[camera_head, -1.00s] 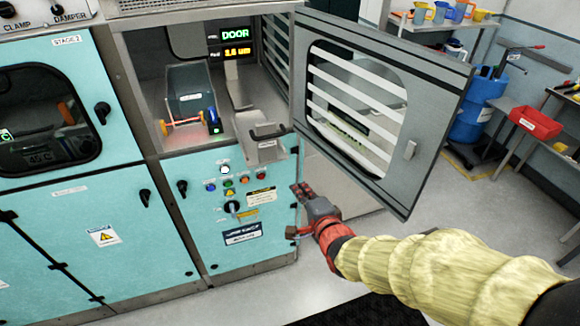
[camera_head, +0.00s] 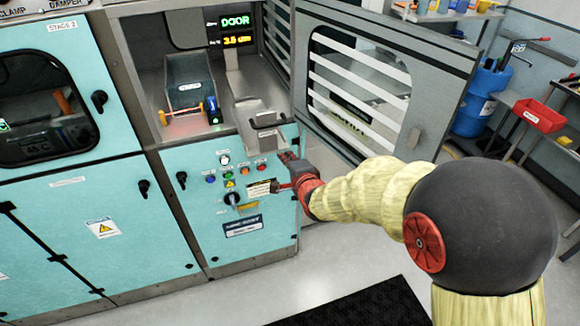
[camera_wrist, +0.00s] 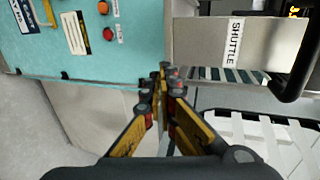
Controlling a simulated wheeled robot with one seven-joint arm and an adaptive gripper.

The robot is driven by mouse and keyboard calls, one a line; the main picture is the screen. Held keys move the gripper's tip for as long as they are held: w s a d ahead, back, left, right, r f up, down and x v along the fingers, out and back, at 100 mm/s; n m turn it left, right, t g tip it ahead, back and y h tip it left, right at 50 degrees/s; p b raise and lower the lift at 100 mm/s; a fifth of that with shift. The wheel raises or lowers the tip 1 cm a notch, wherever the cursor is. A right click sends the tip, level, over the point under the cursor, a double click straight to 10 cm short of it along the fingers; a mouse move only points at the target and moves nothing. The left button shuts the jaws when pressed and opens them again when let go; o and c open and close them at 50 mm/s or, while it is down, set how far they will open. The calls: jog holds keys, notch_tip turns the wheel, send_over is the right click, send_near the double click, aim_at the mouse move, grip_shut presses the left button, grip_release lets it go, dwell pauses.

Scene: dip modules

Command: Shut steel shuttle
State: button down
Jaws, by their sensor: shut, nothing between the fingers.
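The steel shuttle (camera_head: 262,146) sits at the right of the chamber opening, its front end jutting out past the cabinet front. It has a dark bar handle. In the wrist view the shuttle (camera_wrist: 205,45) is at upper right, with a SHUTTLE label and its black handle (camera_wrist: 298,70) at the right edge. My gripper (camera_head: 284,158) is just below the shuttle's front end, near the cabinet's right edge. In the wrist view my gripper (camera_wrist: 164,72) has its fingers together and empty, left of the handle. I cannot tell whether it touches anything.
The chamber's window door (camera_head: 425,135) stands swung open at the right, close to my arm. Buttons and a knob (camera_head: 232,198) are on the teal panel (camera_head: 190,225) beside my gripper. A black mat (camera_head: 365,305) lies on the floor.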

jog(key=shift+w+a, duration=0.1)
jog(key=shift+w, duration=0.1)
jog(key=shift+w, duration=0.1)
